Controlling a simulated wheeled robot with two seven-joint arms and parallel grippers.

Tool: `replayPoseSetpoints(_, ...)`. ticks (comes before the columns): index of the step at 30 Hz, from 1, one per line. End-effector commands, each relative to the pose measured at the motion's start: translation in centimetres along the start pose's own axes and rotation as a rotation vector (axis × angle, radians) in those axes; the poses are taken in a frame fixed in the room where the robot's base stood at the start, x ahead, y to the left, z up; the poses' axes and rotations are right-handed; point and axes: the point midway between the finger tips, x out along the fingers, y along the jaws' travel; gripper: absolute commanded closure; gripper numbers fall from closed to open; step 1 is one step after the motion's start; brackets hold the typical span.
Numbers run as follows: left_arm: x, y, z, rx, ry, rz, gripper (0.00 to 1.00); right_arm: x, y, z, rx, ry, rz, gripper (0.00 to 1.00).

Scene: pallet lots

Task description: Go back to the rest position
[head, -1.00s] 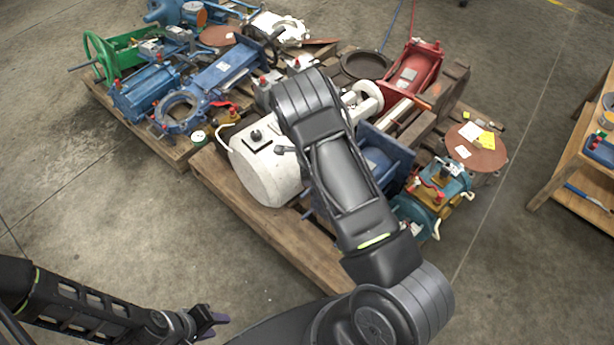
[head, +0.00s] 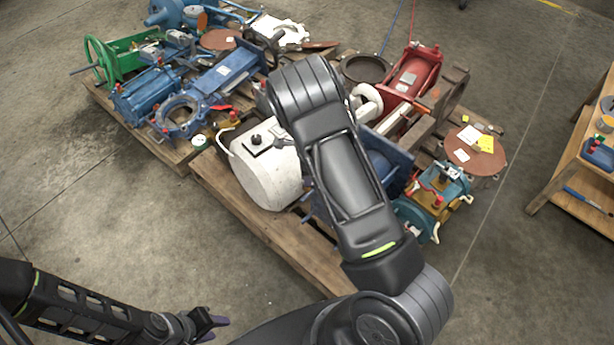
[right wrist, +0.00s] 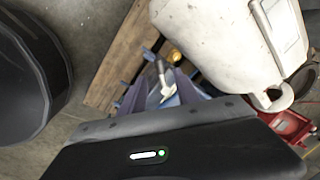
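My right arm (head: 345,170) rises from the bottom centre and bends over the loaded pallet. It hides part of the equipment there. The right wrist view shows a dark part of my own body with a green light along the bottom.
A wooden pallet (head: 277,238) carries a white tank (head: 266,180), red and blue machinery and a round brown plate (head: 474,150). Another pallet (head: 168,150) at upper left holds blue and green valves. A wooden shelf (head: 565,170) stands at right. Front-left floor is clear.

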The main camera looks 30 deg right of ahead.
Motion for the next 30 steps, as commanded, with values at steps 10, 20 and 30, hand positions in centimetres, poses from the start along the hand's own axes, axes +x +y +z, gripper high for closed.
replayPoseSetpoints(10, -0.3, 0.1, 0.0, 0.000, 0.000, 0.000, 0.62, -1.8, 0.1, 0.0, 0.001, 0.001, 0.001, 0.62)
replayPoseSetpoints(20, -0.3, 0.1, 0.0, 0.000, 0.000, 0.000, 0.62, -1.8, 0.0, 0.0, 0.001, 0.000, 0.000, 0.62)
replayPoseSetpoints(30, -0.3, 0.1, 0.0, -0.001, 0.000, 0.000, 0.62, -1.2, -0.1, -1.3, -0.345, 0.065, -0.051, 0.62)
